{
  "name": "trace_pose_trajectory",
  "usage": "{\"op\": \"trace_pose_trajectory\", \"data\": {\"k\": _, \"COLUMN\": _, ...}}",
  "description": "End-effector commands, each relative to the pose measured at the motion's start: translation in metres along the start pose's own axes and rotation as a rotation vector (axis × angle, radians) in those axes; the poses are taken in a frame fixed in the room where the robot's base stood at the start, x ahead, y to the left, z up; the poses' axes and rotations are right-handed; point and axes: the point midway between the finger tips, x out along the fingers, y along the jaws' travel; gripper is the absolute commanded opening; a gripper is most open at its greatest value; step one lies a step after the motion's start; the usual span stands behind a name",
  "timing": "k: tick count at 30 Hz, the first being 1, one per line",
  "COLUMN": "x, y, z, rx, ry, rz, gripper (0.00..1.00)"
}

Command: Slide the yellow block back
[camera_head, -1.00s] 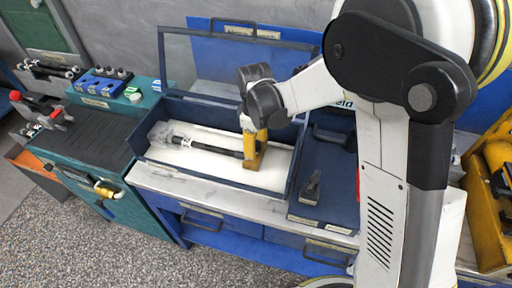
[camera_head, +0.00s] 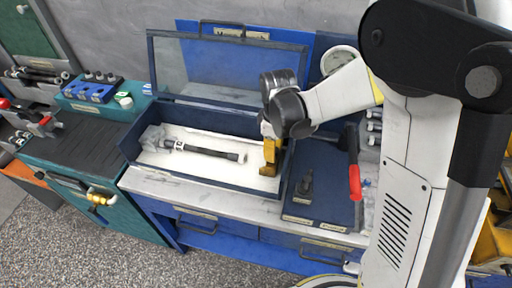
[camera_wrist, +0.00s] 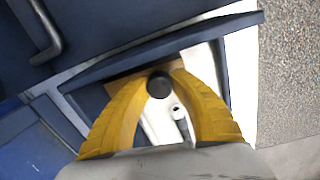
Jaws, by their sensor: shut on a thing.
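The yellow block (camera_head: 269,171) stands on the white bed of an open dark blue case (camera_head: 205,183), near its right end. My gripper (camera_head: 271,146), with yellow fingers, comes down on the block from above. In the wrist view my gripper (camera_wrist: 160,88) is closed around a dark round knob (camera_wrist: 160,85), with a tan-yellow surface of the block (camera_wrist: 125,78) behind it. A dark shaft (camera_head: 210,152) with a pale end lies along the bed to the left, apart from the block. Part of the block is hidden by the fingers.
The case's clear lid (camera_head: 225,70) stands open behind. A blue tray (camera_head: 325,185) with a small dark part (camera_head: 305,184) and a red-handled hammer (camera_head: 354,180) lies to the right. A teal bench (camera_head: 75,165) stands at left.

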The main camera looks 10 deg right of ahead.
Motion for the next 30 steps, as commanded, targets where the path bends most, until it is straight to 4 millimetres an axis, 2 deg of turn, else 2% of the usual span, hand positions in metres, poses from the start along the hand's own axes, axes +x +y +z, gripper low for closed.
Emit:
{"op": "trace_pose_trajectory", "data": {"k": 3, "x": 0.000, "y": 0.002, "z": 0.013, "rx": 0.002, "ry": 0.000, "rz": 0.001, "gripper": 0.00}}
{"op": "trace_pose_trajectory", "data": {"k": 12, "x": 0.000, "y": 0.002, "z": 0.017, "rx": 0.001, "ry": -0.004, "rz": 0.001, "gripper": 0.00}}
{"op": "trace_pose_trajectory", "data": {"k": 13, "x": 0.000, "y": 0.002, "z": 0.017, "rx": 0.001, "ry": -0.004, "rz": 0.001, "gripper": 0.29}}
{"op": "trace_pose_trajectory", "data": {"k": 15, "x": 0.000, "y": 0.002, "z": 0.017, "rx": 0.001, "ry": -0.004, "rz": 0.001, "gripper": 0.51}}
{"op": "trace_pose_trajectory", "data": {"k": 25, "x": -0.002, "y": 0.002, "z": 0.016, "rx": 0.000, "ry": -0.001, "rz": 0.001, "gripper": 0.52}}
{"op": "trace_pose_trajectory", "data": {"k": 30, "x": -0.024, "y": 0.002, "z": 0.016, "rx": 0.000, "ry": -0.001, "rz": 0.001, "gripper": 0.52}}
